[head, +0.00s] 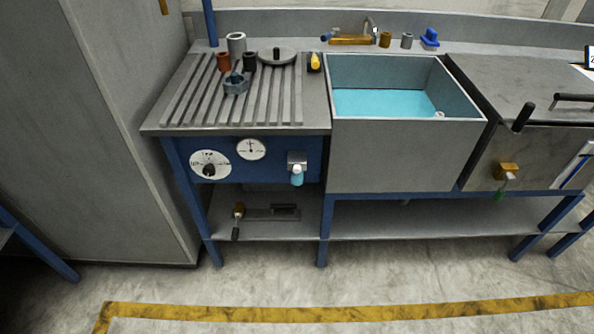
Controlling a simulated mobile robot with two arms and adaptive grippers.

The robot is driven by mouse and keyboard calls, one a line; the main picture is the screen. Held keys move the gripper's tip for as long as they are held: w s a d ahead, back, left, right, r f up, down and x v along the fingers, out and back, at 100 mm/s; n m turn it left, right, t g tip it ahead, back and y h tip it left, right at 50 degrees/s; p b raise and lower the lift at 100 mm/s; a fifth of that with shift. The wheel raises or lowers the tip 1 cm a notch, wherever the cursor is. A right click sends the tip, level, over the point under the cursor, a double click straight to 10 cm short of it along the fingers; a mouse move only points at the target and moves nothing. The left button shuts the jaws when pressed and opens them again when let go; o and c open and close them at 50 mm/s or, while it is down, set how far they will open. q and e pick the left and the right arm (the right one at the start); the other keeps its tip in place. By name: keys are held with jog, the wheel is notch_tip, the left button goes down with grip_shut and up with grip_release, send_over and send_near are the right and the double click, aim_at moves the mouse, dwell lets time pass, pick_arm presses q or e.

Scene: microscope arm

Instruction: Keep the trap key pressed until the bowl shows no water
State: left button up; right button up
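A small bowl (297,178) with cyan-blue content hangs under a grey fitting (297,158) at the right end of the blue front panel. The bowl looks largely cyan, but it is too small to read an exact water level. I cannot clearly make out the trap key; no part near the bowl can be told apart as a key. Neither of my grippers shows in the head view.
Two round dials (210,164) sit left of the bowl on the blue panel (262,185). Above is a slatted bench (185,92) with several small parts. A sink (405,155) holding cyan water stands right, beside a dark-lidded unit (540,85). The floor in front is clear.

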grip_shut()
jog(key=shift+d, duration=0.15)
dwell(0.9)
